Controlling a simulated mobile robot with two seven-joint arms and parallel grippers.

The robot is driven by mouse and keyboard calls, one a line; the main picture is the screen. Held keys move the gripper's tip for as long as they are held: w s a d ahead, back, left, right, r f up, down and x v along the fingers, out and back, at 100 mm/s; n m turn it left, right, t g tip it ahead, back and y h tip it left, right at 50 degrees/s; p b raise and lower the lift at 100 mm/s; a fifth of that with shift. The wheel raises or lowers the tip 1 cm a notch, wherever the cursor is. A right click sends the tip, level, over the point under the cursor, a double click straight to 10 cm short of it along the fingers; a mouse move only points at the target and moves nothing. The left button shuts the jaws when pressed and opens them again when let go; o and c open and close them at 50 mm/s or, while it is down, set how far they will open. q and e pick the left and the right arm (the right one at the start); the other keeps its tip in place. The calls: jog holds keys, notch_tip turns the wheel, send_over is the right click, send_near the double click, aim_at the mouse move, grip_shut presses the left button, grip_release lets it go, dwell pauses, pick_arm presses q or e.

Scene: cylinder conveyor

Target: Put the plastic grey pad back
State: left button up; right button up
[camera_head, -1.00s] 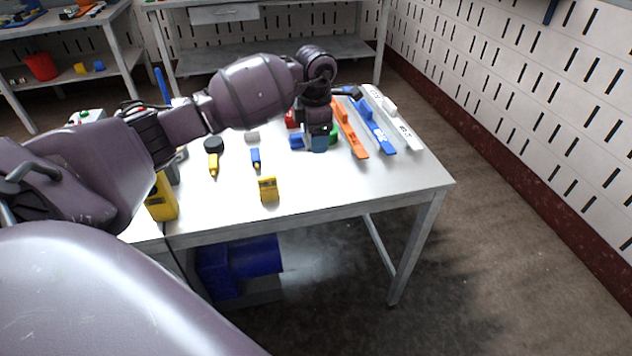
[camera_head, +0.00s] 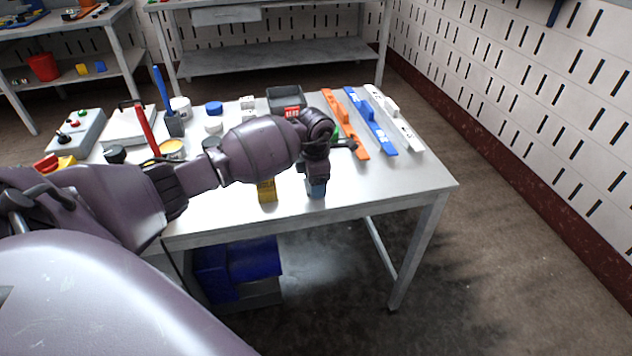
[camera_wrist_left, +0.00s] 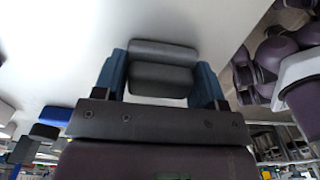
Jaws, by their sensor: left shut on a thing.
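My left gripper (camera_head: 316,190) is over the front part of the white table, pointing down. In the left wrist view the blue fingers of this gripper (camera_wrist_left: 162,80) are shut on the dark grey pad (camera_wrist_left: 162,52), which sits between them. The pad has a rounded, ridged shape there, with the white table top behind it. In the head view I cannot make out the pad at the fingertips. I cannot tell whether it touches the table. My right gripper is in neither view.
A yellow block (camera_head: 266,192) stands just left of the gripper. A dark tray (camera_head: 285,96) and a red block (camera_head: 292,111) are behind the wrist. Orange (camera_head: 345,125), blue (camera_head: 371,122) and white (camera_head: 395,120) long parts lie at the right. The table's front right corner is clear.

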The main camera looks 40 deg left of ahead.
pick_arm(q)
jog(key=shift+f, duration=0.15)
jog(key=shift+f, duration=0.15)
jog(key=o, duration=0.9)
